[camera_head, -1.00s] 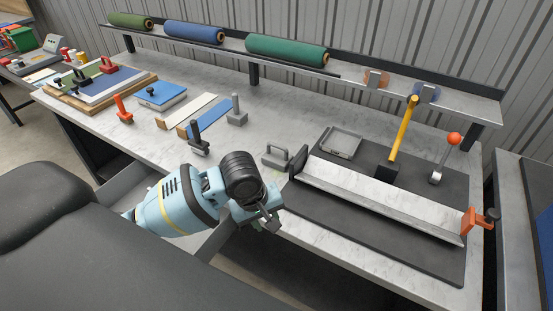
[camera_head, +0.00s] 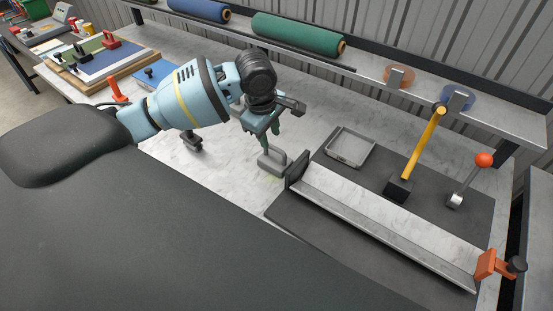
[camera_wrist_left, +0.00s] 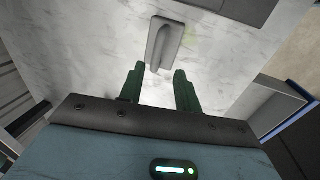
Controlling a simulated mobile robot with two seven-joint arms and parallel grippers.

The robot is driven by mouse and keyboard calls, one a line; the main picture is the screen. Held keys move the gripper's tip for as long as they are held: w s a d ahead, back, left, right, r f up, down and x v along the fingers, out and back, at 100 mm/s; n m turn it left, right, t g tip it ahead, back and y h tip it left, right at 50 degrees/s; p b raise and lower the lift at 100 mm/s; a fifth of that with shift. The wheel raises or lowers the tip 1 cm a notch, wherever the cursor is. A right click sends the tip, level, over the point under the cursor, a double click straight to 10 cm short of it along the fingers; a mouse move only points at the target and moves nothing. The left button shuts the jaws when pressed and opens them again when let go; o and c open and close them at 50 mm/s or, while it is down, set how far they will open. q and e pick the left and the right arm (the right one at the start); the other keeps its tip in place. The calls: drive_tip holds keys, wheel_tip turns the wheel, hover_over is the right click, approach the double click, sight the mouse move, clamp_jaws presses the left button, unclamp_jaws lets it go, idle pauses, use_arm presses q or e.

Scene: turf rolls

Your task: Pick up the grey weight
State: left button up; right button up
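The grey weight (camera_head: 271,162) is a small grey block with an upright handle, standing on the marbled worktop just left of the black mat. In the left wrist view the weight (camera_wrist_left: 162,42) lies beyond the fingertips, roughly between their lines. My left gripper (camera_head: 272,139) is above the weight and points down at it. In the left wrist view my left gripper (camera_wrist_left: 158,72) shows two green fingers spread apart with nothing between them. In the head view the arm and fingers hide part of the weight's handle. My right gripper is in neither view.
A black mat (camera_head: 300,208) carries a metal channel (camera_head: 385,225), a small grey tray (camera_head: 350,147), a yellow-handled hammer (camera_head: 430,140) and an orange-knobbed lever (camera_head: 470,178). An orange clamp (camera_head: 493,265) sits at the channel's end. Rolls, including a green one (camera_head: 297,34), lie on the rear shelf.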

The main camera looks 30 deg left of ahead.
sight(275, 147)
use_arm(q)
drive_tip(key=shift+w+d+f, duration=0.1)
drive_tip(key=shift+w+f, duration=0.2)
drive_tip(key=shift+f, duration=0.9)
drive_tip(key=shift+w+d+f, duration=0.1)
drive_tip(key=shift+w+f, duration=0.25)
drive_tip(key=shift+f, duration=0.8)
drive_tip(key=shift+w+d+f, duration=0.1)
drive_tip(key=shift+w+f, duration=0.2)
drive_tip(key=shift+f, duration=0.9)
clamp_jaws()
drive_tip(key=shift+w+r, duration=0.1)
drive_tip(key=shift+r, duration=0.1)
